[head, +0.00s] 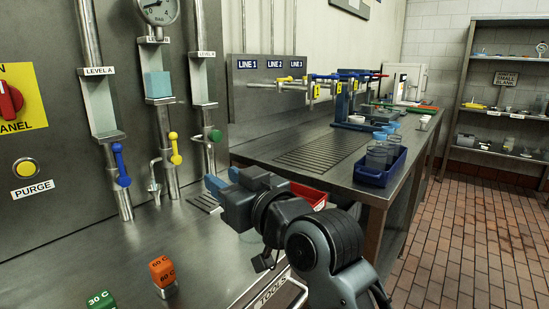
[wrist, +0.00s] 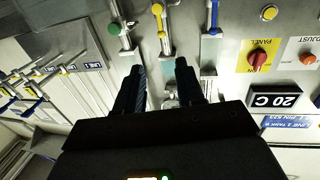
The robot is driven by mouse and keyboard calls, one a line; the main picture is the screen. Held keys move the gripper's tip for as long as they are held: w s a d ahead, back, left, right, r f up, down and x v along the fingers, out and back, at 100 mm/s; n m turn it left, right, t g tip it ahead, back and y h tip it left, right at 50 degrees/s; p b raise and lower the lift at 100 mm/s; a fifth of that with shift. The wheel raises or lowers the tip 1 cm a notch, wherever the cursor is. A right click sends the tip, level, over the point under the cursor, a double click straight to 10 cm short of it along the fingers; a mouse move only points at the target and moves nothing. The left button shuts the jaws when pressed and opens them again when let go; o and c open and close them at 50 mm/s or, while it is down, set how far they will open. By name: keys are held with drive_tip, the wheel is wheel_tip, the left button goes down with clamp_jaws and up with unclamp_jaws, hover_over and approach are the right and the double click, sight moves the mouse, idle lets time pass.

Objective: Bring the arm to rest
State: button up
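My arm (head: 315,245) reaches up from the bottom centre of the head view, bent at a dark joint. My gripper (head: 223,180) has blue fingertips and points left toward the steel panel, above the counter. In the wrist view the two dark fingers of my gripper (wrist: 160,84) stand apart. I see nothing held between them. The wrist picture shows the panel upside down.
The steel panel carries a blue handle (head: 121,165), a yellow handle (head: 175,149) and a green knob (head: 215,135). An orange block (head: 162,271) and a green block (head: 101,300) stand on the counter. A red tray (head: 309,195) and a blue bin (head: 380,168) lie beyond my arm.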

drive_tip(key=s+d+f+m+t+h+p, duration=0.25)
drive_tip(key=s+d+f+m+h, duration=0.45)
drive_tip(key=s+d+f, duration=1.2)
drive_tip(key=s+d+r+h+p, duration=0.1)
drive_tip(key=s+d, duration=0.2)
drive_tip(key=s, duration=0.6)
drive_tip(key=s+d+r+m+g+h+p, duration=0.1)
drive_tip(key=s+d, duration=0.3)
drive_tip(key=s, duration=0.6)
drive_tip(key=s+d+r+h+p, duration=0.1)
drive_tip(key=s+d+r+h, duration=0.1)
drive_tip(key=s, duration=0.7)
drive_tip(key=shift+s+d+r+h, duration=0.3)
drive_tip(key=shift+d+r+h, duration=0.1)
drive_tip(key=shift+d+r, duration=0.35)
